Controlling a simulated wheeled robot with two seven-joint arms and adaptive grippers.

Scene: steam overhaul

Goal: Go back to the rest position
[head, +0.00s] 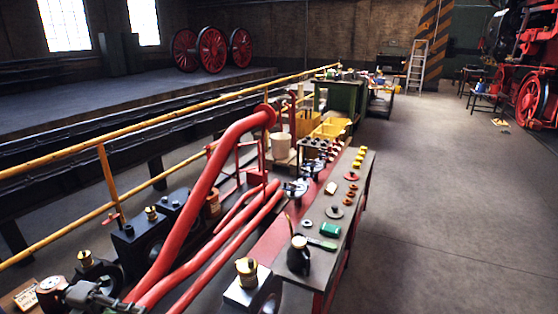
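I can make out neither of my grippers in the head view. A long narrow workbench (322,262) with a dark top and red frame runs away from me, right of centre. On it stand a dark oil can (299,256) with a thin spout and pale top, a green cylinder (330,230), and a flat green-handled tool (322,244). Further along lie dark discs, a red ring (351,176), orange-brown rings (349,194) and several yellow pieces (359,158). I see nothing held.
Thick red pipes (204,192) and dark machinery with brass caps (246,268) crowd the left foreground. A yellow railing (160,116) runs behind them. A ladder (416,66) and red-wheeled locomotive (530,98) stand farther back. The floor (440,220) to the right is clear.

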